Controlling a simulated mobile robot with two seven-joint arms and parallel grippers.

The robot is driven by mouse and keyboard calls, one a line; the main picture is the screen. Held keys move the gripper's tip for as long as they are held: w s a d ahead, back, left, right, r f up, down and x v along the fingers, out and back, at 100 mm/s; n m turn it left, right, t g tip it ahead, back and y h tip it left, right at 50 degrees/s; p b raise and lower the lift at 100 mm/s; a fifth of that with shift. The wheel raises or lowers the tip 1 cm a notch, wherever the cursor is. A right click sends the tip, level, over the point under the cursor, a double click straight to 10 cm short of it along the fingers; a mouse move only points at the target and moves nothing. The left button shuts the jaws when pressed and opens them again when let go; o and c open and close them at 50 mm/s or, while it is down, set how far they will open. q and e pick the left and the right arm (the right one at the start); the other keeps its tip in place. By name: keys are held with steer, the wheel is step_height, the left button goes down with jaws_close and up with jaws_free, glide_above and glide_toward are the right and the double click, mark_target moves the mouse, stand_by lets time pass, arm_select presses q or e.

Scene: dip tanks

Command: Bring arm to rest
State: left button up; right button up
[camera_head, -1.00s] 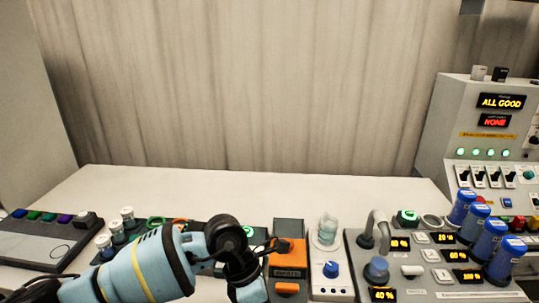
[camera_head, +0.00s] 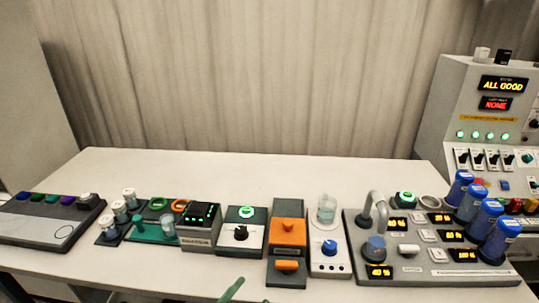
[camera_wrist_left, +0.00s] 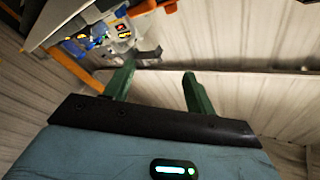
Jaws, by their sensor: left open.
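My left gripper (camera_wrist_left: 158,80) shows in the left wrist view with its two green fingers apart and nothing between them. In the head view only a green fingertip of this left gripper (camera_head: 232,290) shows at the bottom edge, in front of the table. The rest of my left arm is out of the head view. My right gripper is in neither view.
The white table (camera_head: 260,170) holds a row of devices: a grey panel (camera_head: 45,222), a black-topped box (camera_head: 200,228), an orange-topped unit (camera_head: 287,240), and a console (camera_head: 430,270) with blue cylinders (camera_head: 500,238). A control cabinet (camera_head: 465,105) stands right. The table's back strip is clear.

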arm_select(q)
steer(key=s+a+f+n+g+y, duration=0.3)
steer(key=s+a+f+n+y, duration=0.2)
steer(key=s+a+f, duration=0.3)
steer(key=s+a+f+n+g+y, duration=0.4)
steer(key=s+a+f+n, duration=0.3)
steer(key=f, duration=0.6)
steer(key=s+a, duration=0.1)
steer(key=s, duration=0.1)
steer(key=shift+s+f+n+y, duration=0.3)
steer(key=shift+s+n+y, duration=0.1)
